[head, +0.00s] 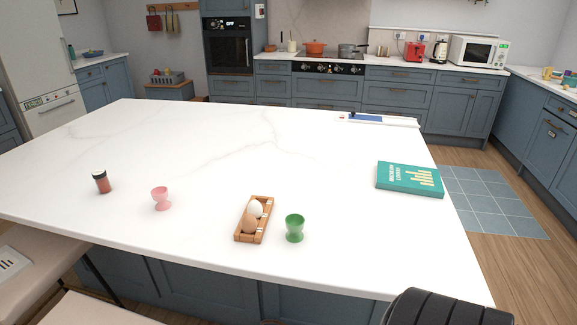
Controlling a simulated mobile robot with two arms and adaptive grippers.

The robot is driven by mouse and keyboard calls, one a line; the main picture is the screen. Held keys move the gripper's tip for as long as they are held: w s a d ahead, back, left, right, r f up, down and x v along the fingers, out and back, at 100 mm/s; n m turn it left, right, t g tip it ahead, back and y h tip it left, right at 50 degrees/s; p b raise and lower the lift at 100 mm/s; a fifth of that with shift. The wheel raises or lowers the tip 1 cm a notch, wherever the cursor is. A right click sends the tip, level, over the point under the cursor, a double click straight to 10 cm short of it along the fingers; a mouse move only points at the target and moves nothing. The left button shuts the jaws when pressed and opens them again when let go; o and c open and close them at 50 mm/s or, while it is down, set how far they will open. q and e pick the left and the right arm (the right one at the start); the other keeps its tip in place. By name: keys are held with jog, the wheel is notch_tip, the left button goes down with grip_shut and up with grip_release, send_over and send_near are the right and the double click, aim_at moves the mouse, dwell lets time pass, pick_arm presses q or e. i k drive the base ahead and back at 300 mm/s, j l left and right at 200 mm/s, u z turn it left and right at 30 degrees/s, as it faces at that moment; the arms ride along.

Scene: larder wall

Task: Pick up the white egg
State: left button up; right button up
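The white egg (255,207) sits in a small wooden egg holder (265,226) near the front edge of the white worktop (330,190). It is in the far part of the holder. A brown egg (249,224) sits right in front of it in the same holder and overlaps its lower side in the view. Neither of my grippers shows in the head view, so I cannot see whether they are open or shut.
A green egg cup (294,228) stands close to the holder's right side. A pink egg cup (161,198) and a dark-lidded jar (101,182) stand to the left. A teal book (410,179) lies at the right. The middle of the worktop is clear.

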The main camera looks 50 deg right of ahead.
aim_at(254, 207)
jog(key=z, duration=1.4)
